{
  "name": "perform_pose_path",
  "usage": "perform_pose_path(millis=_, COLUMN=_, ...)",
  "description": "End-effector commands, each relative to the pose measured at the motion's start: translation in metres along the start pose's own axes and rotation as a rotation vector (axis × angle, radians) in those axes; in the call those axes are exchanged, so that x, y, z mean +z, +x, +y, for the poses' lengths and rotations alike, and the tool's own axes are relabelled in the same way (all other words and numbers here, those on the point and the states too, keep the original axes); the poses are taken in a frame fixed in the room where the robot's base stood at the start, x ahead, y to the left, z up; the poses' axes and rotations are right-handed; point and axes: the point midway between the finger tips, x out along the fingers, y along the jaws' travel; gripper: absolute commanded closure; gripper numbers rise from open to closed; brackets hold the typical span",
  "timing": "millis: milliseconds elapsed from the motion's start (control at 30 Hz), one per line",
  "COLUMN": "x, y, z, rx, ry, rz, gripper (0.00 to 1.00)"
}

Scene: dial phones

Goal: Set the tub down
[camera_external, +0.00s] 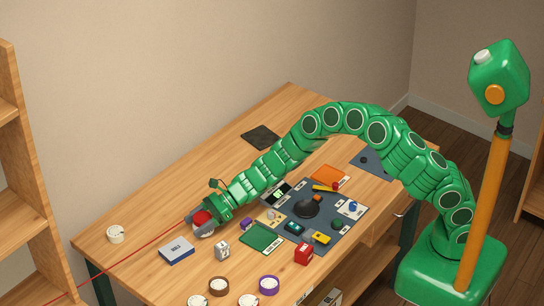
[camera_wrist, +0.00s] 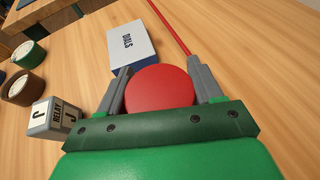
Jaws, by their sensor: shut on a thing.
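A round tub with a red lid (camera_external: 202,217) and a pale side is at the end of my arm, over the left part of the wooden table. My gripper (camera_external: 205,221) is shut on it. In the wrist view the red lid (camera_wrist: 160,90) sits between the two grey fingers of my gripper (camera_wrist: 161,80), one on each side. I cannot tell whether the underside of the tub touches the table (camera_external: 150,215).
A DIALS box (camera_external: 176,249) and a RELAY block (camera_external: 222,250) stand close by. Several round tubs, including a brown one (camera_external: 219,286) and a purple one (camera_external: 269,285), are along the front. A blue-grey mat (camera_external: 341,228) holds small parts.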

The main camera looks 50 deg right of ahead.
Motion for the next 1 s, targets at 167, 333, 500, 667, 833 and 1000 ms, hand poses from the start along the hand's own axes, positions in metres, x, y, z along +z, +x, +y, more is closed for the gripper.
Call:
perform_pose_path(millis=167, x=-0.0017, y=0.0006, z=-0.0003, rx=0.000, ry=-0.001, rz=-0.001, gripper=0.68)
perform_pose_path(millis=333, x=-0.0028, y=0.0011, z=0.0000, rx=0.000, ry=-0.001, rz=-0.001, gripper=0.68)
perform_pose_path(millis=500, x=-0.0038, y=0.0014, z=-0.0001, rx=0.000, ry=-0.001, rz=-0.001, gripper=0.18)
perform_pose_path(millis=667, x=-0.0037, y=0.0014, z=0.0000, rx=0.000, ry=-0.001, rz=-0.001, gripper=0.09)
perform_pose_path(millis=833, x=-0.0035, y=0.0014, z=0.0000, rx=0.001, ry=-0.001, rz=-0.001, gripper=0.09)
perform_pose_path(millis=1000, x=-0.0012, y=-0.0037, z=-0.0002, rx=0.000, ry=0.000, rz=-0.002, gripper=0.09)
